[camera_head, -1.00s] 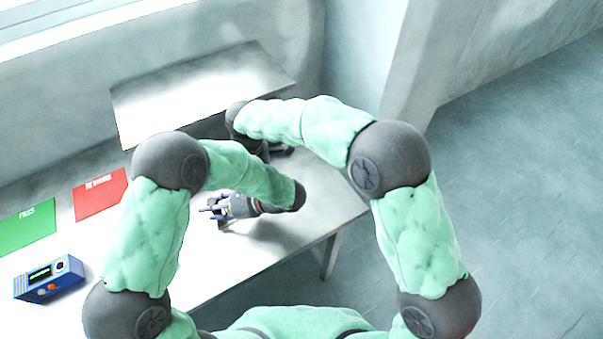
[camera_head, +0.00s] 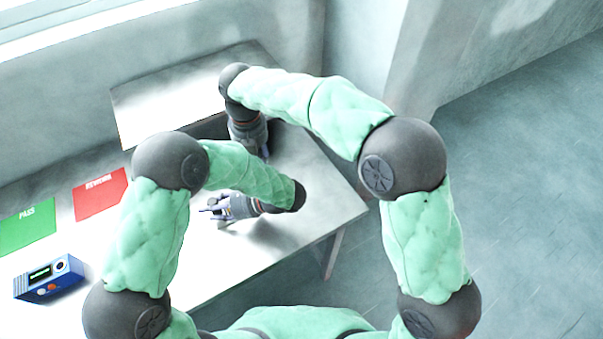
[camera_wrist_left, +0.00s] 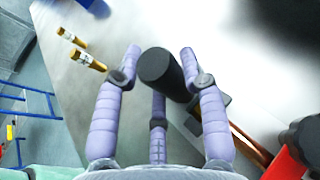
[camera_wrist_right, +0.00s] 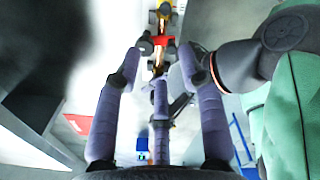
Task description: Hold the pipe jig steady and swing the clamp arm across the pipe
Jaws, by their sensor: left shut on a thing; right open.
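The pipe jig shows in part in the left wrist view, with a dark round grip (camera_wrist_left: 158,68), a copper-coloured pipe (camera_wrist_left: 250,146) and a red block (camera_wrist_left: 290,166). My left gripper (camera_head: 208,209) is shut on the dark grip. In the left wrist view its fingers (camera_wrist_left: 158,58) stand around it. My right gripper (camera_head: 264,154) is open over the table behind my left forearm. The right wrist view shows the red block (camera_wrist_right: 158,42) and pipe beyond its open fingers (camera_wrist_right: 160,60), apart from them. I cannot make out the clamp arm clearly. My left arm hides most of the jig in the head view.
Two loose brass-coloured pieces (camera_wrist_left: 82,54) lie on the table in the left wrist view. A green PASS mat (camera_head: 28,230), a red mat (camera_head: 100,194) and a blue device (camera_head: 48,279) lie on the table's left side. A pale raised panel (camera_head: 190,90) stands behind.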

